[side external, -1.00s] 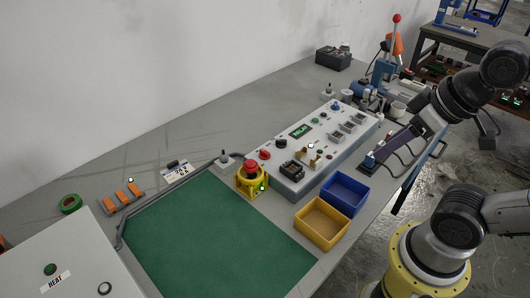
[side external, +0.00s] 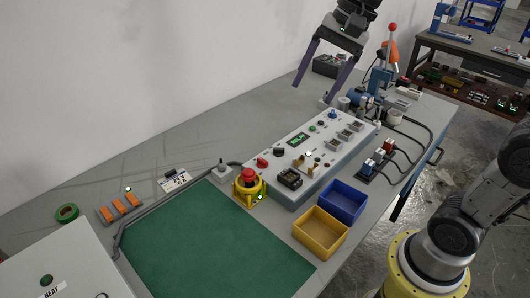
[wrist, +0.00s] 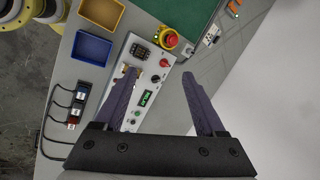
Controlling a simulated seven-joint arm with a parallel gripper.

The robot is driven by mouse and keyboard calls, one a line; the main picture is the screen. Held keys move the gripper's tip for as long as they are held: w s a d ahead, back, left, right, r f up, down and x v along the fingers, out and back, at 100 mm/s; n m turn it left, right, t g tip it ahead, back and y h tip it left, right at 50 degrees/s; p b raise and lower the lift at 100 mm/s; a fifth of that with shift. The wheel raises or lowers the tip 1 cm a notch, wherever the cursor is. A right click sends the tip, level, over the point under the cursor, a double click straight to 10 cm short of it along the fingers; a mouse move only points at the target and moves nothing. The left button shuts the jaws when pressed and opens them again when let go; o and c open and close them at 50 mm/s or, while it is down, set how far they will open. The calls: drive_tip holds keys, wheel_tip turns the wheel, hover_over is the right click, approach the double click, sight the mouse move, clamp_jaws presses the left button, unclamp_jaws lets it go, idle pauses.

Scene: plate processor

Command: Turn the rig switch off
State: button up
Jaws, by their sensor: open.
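The grey control panel (side external: 318,163) carries a red rotary knob (side external: 262,162), a black knob (side external: 278,151), a blue knob (side external: 332,114), small buttons and a green display (side external: 298,139). No label marks which control is the rig switch. My gripper (side external: 312,93) is open and empty, above the bench near the panel's far end, its purple fingers pointing down. In the wrist view the fingers of my gripper (wrist: 158,73) spread over the panel. The red knob (wrist: 164,63) and black knob (wrist: 155,78) show between them. The left finger hides part of the panel.
A yellow emergency-stop box (side external: 248,185) stands at the panel's near end. A blue bin (side external: 344,200) and a yellow bin (side external: 320,232) sit beside it. A green mat (side external: 205,245) lies in front. A lever press (side external: 385,75) stands behind, with cabled connectors (side external: 378,162) to the right.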

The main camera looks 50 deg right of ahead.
drive_tip(key=w+d+f+m+g, duration=0.1)
drive_tip(key=w+f+m, duration=0.1)
drive_tip(key=w, duration=0.5)
drive_tip(key=m+g+y, duration=0.2)
drive_tip(key=m, duration=0.1)
hover_over(263, 159)
drive_tip(key=d, duration=0.6)
wheel_tip(263, 159, down, 14)
drive_tip(key=x, duration=1.2)
drive_tip(key=shift+s+a+f, duration=0.15)
drive_tip(key=shift+a+f, duration=0.05)
drive_tip(key=shift+a, duration=0.05)
clamp_jaws()
